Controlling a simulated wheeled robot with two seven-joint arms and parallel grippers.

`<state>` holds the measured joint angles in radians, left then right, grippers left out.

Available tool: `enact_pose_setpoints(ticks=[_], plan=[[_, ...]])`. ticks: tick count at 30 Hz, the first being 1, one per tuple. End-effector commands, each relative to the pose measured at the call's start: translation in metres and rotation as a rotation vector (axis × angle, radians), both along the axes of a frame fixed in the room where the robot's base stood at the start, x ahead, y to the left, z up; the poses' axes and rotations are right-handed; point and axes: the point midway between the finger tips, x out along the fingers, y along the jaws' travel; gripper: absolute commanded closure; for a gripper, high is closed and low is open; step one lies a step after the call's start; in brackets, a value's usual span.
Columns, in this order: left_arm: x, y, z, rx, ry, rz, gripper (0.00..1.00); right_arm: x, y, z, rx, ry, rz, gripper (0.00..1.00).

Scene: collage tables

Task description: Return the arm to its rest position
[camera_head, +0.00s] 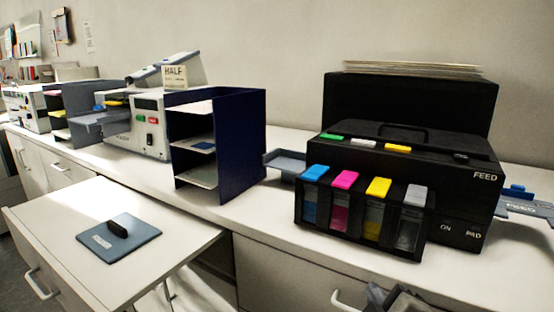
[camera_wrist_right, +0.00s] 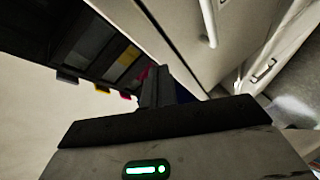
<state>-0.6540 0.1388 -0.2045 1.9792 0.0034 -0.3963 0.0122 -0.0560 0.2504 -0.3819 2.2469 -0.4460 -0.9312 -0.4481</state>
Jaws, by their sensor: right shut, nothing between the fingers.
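My right gripper (camera_head: 385,298) shows only in part at the bottom edge of the head view, in front of the counter below the black printer. In the right wrist view its fingers (camera_wrist_right: 160,86) are together, with nothing between them. My left gripper is in neither view.
The black printer (camera_head: 455,195) with its colour ink tanks (camera_head: 362,215) stands on the white counter, close above my right gripper. A navy shelf unit (camera_head: 240,150) stands left of it. A pulled-out white surface (camera_head: 60,215) holds a blue-grey plate with a black handle (camera_head: 128,243). A cabinet handle (camera_head: 345,302) is just left of my right gripper.

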Motion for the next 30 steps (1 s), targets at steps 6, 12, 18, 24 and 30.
enact_pose_setpoints(ticks=[6,12,18,24,30], plan=[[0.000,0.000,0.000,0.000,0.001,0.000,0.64,-0.089,-0.028,-0.095,0.381,0.450,-0.246,1.00],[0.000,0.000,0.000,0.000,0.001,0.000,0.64,-0.152,-0.035,-0.132,0.550,0.690,-0.407,1.00],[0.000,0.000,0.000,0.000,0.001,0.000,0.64,-0.208,-0.036,-0.152,0.666,0.880,-0.547,1.00],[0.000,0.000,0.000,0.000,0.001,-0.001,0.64,-0.214,-0.030,-0.170,0.727,0.893,-0.556,1.00],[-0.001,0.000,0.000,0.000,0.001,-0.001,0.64,-0.194,-0.019,-0.192,0.771,0.798,-0.476,1.00]])
